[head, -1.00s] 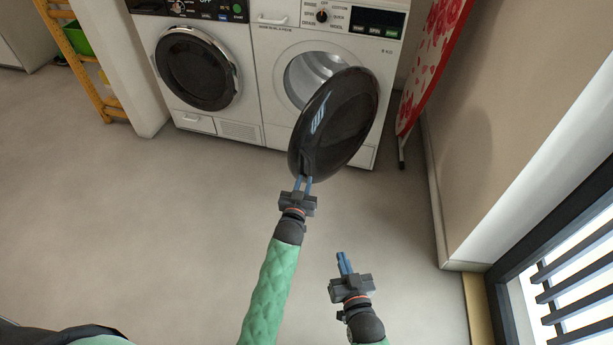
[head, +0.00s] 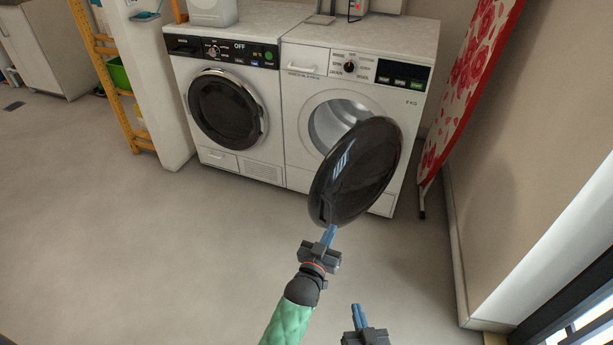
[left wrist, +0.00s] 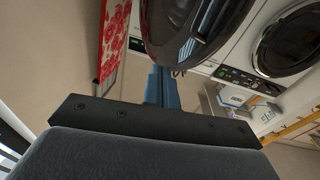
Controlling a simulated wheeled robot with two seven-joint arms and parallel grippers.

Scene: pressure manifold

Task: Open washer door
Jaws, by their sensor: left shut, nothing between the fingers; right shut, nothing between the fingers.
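The right-hand white machine (head: 306,88) has its round door open, with the bare drum opening (head: 336,122) showing behind. The dark glossy door (head: 357,172) is swung out toward me; it also shows at the top of the left wrist view (left wrist: 180,25). My left gripper (head: 330,235) is shut and empty, its blue fingertips just below the door's lower edge; I cannot tell if they touch it. Its fingers also show together in the left wrist view (left wrist: 163,88). My right gripper (head: 358,314) is shut and empty, lower and nearer, apart from the door.
A second white machine (head: 262,157) with a closed dark round door (head: 226,110) stands to the left. A red-flowered ironing board (head: 470,85) leans by the right wall. A yellow shelf (head: 105,75) is at far left. The floor (head: 150,240) in front is clear.

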